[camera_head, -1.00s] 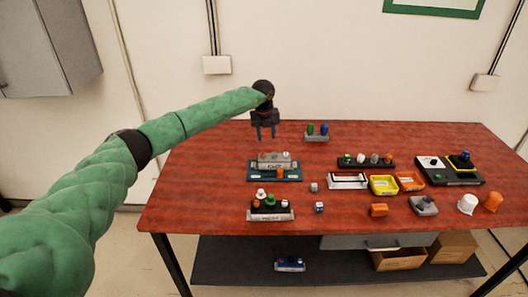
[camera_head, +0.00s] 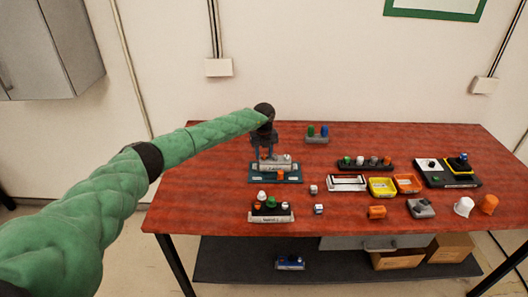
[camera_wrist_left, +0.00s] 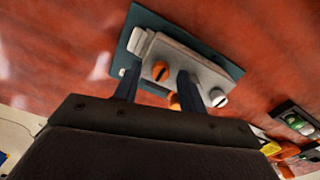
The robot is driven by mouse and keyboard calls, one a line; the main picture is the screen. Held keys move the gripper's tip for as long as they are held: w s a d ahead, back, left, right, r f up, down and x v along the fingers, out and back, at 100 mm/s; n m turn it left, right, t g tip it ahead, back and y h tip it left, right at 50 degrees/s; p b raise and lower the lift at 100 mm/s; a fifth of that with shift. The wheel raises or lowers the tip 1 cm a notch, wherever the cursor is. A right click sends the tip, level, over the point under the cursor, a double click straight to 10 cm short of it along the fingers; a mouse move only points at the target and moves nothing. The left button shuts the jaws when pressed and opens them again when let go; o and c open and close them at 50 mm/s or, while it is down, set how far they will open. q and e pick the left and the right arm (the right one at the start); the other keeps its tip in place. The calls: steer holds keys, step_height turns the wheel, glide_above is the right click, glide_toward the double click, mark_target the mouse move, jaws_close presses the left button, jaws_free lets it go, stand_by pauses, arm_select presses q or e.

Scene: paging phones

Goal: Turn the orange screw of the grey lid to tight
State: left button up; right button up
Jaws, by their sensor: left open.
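The grey lid (camera_head: 276,165) lies on a dark teal base (camera_head: 289,180) at the left middle of the table. In the left wrist view the lid (camera_wrist_left: 205,72) carries an orange screw (camera_wrist_left: 160,70) with a dark slot and a white screw (camera_wrist_left: 218,97). My left gripper (camera_head: 263,157) is open, pointing down over the lid's left part. In the left wrist view its fingers (camera_wrist_left: 158,74) stand apart, one on each side of the orange screw. I cannot tell whether they touch it. In the head view the fingers largely hide that screw. My right gripper is out of view.
An orange piece (camera_head: 281,174) sits at the base's front. A block with coloured knobs (camera_head: 271,215) stands nearer the front edge, and a grey block with green and blue knobs (camera_head: 317,138) stands behind. Yellow (camera_head: 382,187) and orange trays (camera_head: 408,183) lie to the right.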

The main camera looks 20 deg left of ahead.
arm_select(q)
steer(key=shift+f, duration=0.2)
jaws_close()
